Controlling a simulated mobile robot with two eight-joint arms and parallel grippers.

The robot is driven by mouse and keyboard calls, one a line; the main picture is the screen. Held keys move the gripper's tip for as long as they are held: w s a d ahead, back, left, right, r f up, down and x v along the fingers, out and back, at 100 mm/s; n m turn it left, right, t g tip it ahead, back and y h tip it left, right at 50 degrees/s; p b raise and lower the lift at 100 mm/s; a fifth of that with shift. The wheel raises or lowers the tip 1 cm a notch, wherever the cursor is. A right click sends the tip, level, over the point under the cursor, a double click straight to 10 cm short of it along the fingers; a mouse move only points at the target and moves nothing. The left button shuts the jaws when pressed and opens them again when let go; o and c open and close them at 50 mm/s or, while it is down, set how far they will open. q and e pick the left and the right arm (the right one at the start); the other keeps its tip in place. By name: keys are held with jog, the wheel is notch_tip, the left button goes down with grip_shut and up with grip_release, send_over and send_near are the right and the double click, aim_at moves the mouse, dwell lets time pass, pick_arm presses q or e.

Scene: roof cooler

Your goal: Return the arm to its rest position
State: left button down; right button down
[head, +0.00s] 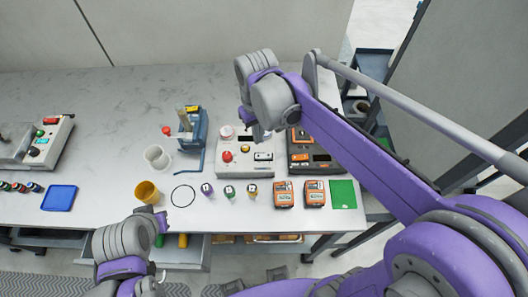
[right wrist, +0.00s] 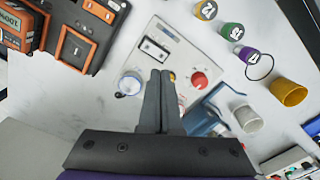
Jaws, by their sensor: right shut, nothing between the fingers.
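My right gripper (head: 259,132) hangs from the purple arm over the back part of the white table, above the white control box (head: 238,168). In the right wrist view its two dark fingers (right wrist: 162,78) are together with nothing between them. The control box (right wrist: 165,52) with its red button lies below them. The fingers hide part of the box. My left arm shows at the lower left of the head view, in front of the table edge. Its fingers cannot be made out there.
The table (head: 100,110) carries an orange-and-black device (head: 304,155), a blue clamp-like stand (head: 193,130), a yellow cup (head: 147,192), several numbered small cylinders, two orange meters and a green square (head: 343,194). A blue tray (head: 60,198) lies left. The back left is clear.

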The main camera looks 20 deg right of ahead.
dwell(0.4)
jog(key=s+d+f+m+t, duration=0.1)
jog(key=s+d+f+t, duration=0.1)
jog(key=s, duration=0.4)
jog(key=s+d+f+m+t, duration=0.1)
jog(key=s+d+f+t, duration=0.2)
jog(key=s, duration=0.3)
jog(key=shift+s+d+m+t, duration=0.35)
jog(key=shift+d+m+t, duration=0.05)
jog(key=shift+d, duration=0.45)
